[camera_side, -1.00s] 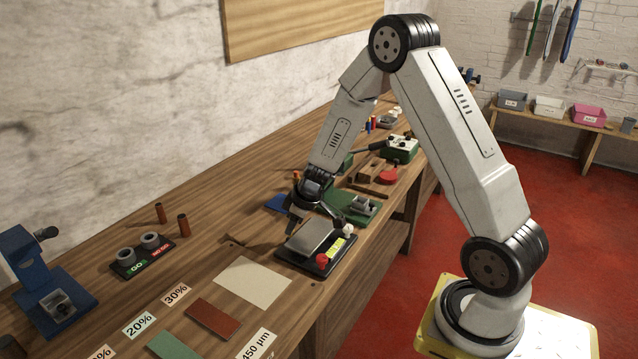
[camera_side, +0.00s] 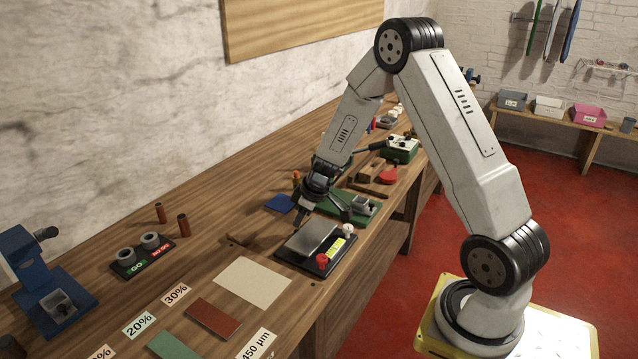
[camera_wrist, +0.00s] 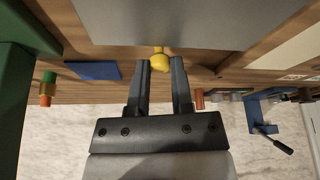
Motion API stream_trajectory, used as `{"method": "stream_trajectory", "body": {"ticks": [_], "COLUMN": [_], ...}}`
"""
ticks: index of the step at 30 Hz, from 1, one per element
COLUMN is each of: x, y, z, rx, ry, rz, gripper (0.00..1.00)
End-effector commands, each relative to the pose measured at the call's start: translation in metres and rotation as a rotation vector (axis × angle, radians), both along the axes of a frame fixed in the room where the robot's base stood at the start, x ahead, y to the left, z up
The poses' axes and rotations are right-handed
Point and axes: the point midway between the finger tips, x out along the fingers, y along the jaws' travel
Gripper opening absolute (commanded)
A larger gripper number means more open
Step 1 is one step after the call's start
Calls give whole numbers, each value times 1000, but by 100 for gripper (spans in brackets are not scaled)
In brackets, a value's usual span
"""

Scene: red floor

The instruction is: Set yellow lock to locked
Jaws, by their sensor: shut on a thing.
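The yellow lock (camera_wrist: 159,61) is a small round knob on a short stem, at the edge of a grey plate in the wrist view. My gripper (camera_wrist: 161,67) has one finger on each side of the knob and is shut on it. In the side view, the grey plate (camera_side: 312,237) lies on a black base with a red knob (camera_side: 322,261), a white knob (camera_side: 348,230) and a yellow label (camera_side: 337,247). My gripper is at the plate's far, wall-side edge there. The yellow knob is hidden in that view.
A green fixture (camera_side: 345,207) stands just behind the black base. A blue pad (camera_side: 280,204) lies to its left. A cream sheet (camera_side: 253,283) lies in front on the bench. The go/no-go gauge stand (camera_side: 142,257) and blue press (camera_side: 45,285) are farther left.

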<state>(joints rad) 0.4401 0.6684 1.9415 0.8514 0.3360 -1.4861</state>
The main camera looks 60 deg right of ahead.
Motion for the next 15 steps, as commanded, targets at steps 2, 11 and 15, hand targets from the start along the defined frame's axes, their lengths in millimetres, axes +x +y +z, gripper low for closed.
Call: {"method": "stream_trajectory", "body": {"ticks": [2, 11, 15], "x": [0, 0, 0], "y": [-8, -11, -11], "z": [0, 1, 1], "rx": [-3, -7, -7], "ry": [-2, -3, -3], "rz": [-2, -4, -4], "gripper": [0, 0, 64]}}
